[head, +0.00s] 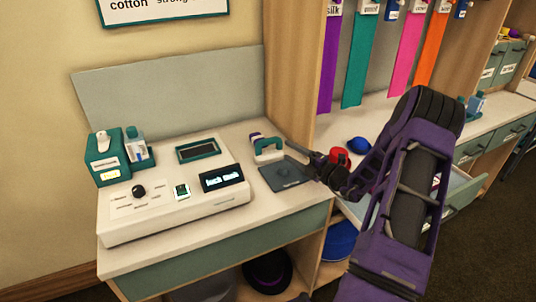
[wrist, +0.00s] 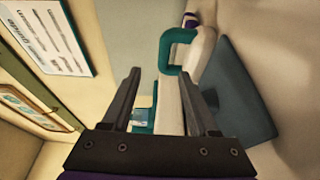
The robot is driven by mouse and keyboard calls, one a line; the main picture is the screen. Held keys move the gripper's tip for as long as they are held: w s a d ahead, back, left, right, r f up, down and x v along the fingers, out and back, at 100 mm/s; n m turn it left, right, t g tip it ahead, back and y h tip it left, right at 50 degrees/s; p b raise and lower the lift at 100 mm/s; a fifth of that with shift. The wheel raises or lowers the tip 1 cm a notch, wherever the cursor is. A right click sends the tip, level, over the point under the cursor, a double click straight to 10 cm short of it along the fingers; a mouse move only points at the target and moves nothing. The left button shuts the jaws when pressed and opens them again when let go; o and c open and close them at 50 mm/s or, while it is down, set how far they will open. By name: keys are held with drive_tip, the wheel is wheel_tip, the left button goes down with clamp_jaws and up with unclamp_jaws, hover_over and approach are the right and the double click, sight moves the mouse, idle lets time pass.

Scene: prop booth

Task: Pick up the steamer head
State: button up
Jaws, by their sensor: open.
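The steamer head (head: 268,148), white with a teal loop handle, stands at the back right of the counter beside a dark grey square pad (head: 286,174). In the wrist view the steamer head (wrist: 201,45) shows ahead of the fingers, toward the upper right, with the pad (wrist: 240,92) to its right. My gripper (head: 314,166) is just right of the steamer head in the head view. In the wrist view my gripper (wrist: 161,74) has its two dark fingers spread apart with nothing held between them. I cannot tell the exact gap to the handle.
A white control console (head: 178,204) fills the front of the counter. A teal box (head: 104,160) with bottles stands at the left. A wooden partition (head: 292,70) rises behind the steamer head. A blue round object (head: 358,144) lies on the neighbouring counter.

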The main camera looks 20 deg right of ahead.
sight(271, 142)
drive_tip(key=x, duration=0.5)
drive_tip(key=shift+w+a, duration=0.1)
drive_tip(key=shift+w, duration=0.25)
drive_tip(key=x, duration=0.3)
drive_tip(key=b+x, duration=0.1)
drive_tip(key=shift+w+f, duration=0.3)
drive_tip(key=shift+f, duration=0.1)
drive_tip(key=shift+w, duration=0.3)
drive_tip(key=shift+c, duration=0.2)
clamp_jaws()
drive_tip(key=shift+r, duration=0.1)
